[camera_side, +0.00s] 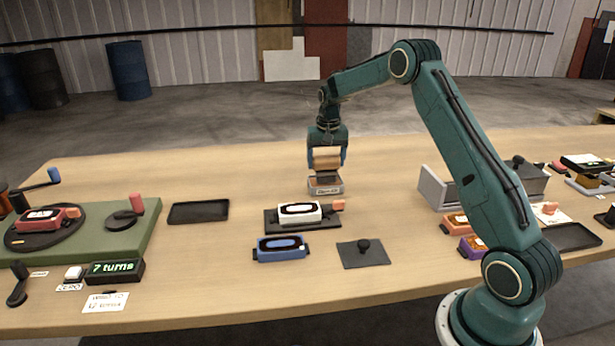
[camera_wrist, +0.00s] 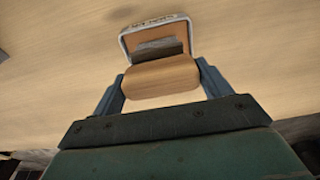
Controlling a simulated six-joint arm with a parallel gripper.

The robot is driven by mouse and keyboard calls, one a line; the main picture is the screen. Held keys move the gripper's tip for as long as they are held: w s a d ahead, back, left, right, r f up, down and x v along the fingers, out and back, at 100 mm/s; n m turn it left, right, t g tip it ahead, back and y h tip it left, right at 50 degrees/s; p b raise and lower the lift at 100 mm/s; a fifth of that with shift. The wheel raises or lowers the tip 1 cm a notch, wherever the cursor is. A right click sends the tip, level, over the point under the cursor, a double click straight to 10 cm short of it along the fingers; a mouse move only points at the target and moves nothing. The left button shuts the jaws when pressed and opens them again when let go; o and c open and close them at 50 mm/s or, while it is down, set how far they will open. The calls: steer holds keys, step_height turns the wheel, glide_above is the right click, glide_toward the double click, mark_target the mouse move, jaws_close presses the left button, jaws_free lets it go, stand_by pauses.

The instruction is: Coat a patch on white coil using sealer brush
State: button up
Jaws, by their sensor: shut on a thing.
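My gripper (camera_side: 327,160) is shut on the wooden handle of the sealer brush (camera_side: 326,153), above the middle of the table. In the wrist view the brush handle (camera_wrist: 160,78) lies between both fingers, with grey bristles (camera_wrist: 158,47) beyond it. The bristles point down at a small pale-rimmed, labelled tray (camera_side: 325,189); I cannot tell whether they touch its inside. The white coil (camera_side: 314,217) has a dark oval winding on top and sits on a black holder (camera_side: 274,224) with an orange knob at its right. It is in front of and left of the brush, apart from it.
A blue coil (camera_side: 281,255) and a black plate with a knob (camera_side: 363,254) are in front. An empty black tray (camera_side: 198,212) and a green winding station (camera_side: 95,240) are left. Orange and purple coils and a grey box (camera_side: 436,189) are right.

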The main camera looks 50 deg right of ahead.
steer(key=shift+f, duration=0.35)
stand_by(0.9)
steer(key=shift+r, duration=3.55)
steer(key=shift+a, duration=0.55)
steer(key=s+a+f+n, duration=0.1)
steer(key=s+a+n, duration=0.3)
steer(key=a, duration=0.9)
steer(key=s+a+f+n+y, duration=0.1)
steer(key=s+a+n, duration=0.4)
steer(key=a, duration=0.8)
steer(key=shift+s+a+f, duration=0.2)
steer(key=shift+a+f, duration=0.2)
steer(key=shift+f, duration=0.2)
steer(key=shift+d, duration=0.1)
